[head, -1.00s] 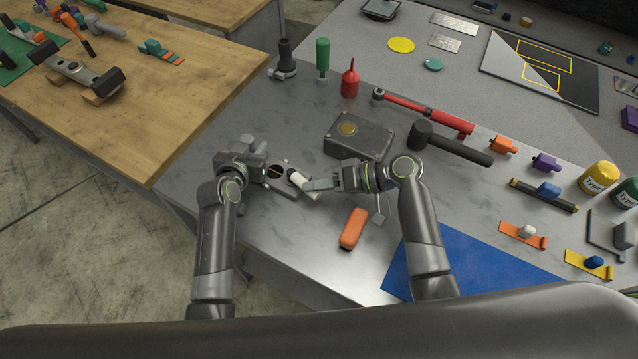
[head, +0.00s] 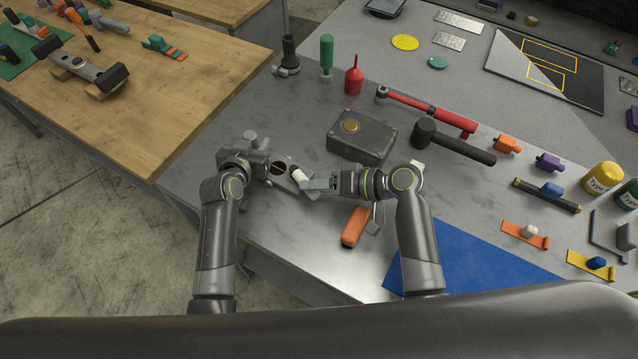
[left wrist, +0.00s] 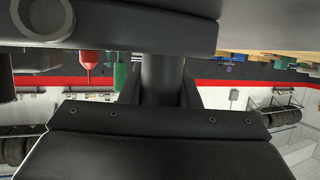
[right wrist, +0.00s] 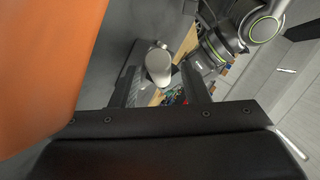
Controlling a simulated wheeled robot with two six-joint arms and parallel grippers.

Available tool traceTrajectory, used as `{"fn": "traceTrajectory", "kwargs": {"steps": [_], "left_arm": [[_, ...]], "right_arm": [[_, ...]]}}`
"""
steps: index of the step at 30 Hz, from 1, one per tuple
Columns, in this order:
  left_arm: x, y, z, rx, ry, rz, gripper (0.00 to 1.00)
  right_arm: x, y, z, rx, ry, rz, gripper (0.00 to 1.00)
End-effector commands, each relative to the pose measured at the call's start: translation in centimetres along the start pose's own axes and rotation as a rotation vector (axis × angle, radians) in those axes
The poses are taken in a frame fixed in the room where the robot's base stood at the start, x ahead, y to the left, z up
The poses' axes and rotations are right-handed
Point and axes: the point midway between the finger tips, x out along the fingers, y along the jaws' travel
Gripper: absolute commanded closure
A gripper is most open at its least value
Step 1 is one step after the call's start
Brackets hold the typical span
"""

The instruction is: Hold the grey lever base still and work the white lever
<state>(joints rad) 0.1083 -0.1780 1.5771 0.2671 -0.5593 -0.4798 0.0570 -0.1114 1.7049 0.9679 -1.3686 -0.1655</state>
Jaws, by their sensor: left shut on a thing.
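The grey lever base (head: 281,163) lies on the metal workbench, with a dark round opening in its top. The white lever (head: 300,178) stands out of its right part, tilted. My left gripper (head: 267,170) is shut on the base's left side. In the left wrist view the grey base (left wrist: 120,36) fills the top, with a dark post between the fingers. My right gripper (head: 309,185) is at the lever's right side. In the right wrist view the white lever (right wrist: 158,66) shows between the parted fingers, with gaps on both sides.
An orange block (head: 355,227) lies just below my right gripper and looms large in the right wrist view. A grey metal box (head: 362,140) stands behind, near a black mallet (head: 450,142). A blue mat (head: 450,262) lies front right. The bench's left edge is close to my left arm.

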Motion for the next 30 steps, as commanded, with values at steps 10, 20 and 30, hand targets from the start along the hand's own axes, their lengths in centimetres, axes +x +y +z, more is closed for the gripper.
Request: {"fn": "traceTrajectory", "kwargs": {"steps": [10, 20, 30], "left_arm": [[0.0, 0.0, 0.0, -0.001, 0.0, 0.0, 1.0], [0.0, 0.0, 0.0, -0.001, 0.0, 0.0, 1.0], [0.0, 0.0, 0.0, -0.001, 0.0, 0.0, 1.0]], "right_arm": [[-0.4, 0.1, 0.0, -0.001, 0.0, 0.002, 0.57], [-6.0, 0.2, 0.0, -0.004, -0.001, 0.006, 0.57], [-11.0, 0.2, 0.0, -0.001, -0.001, 0.004, 0.57]]}}
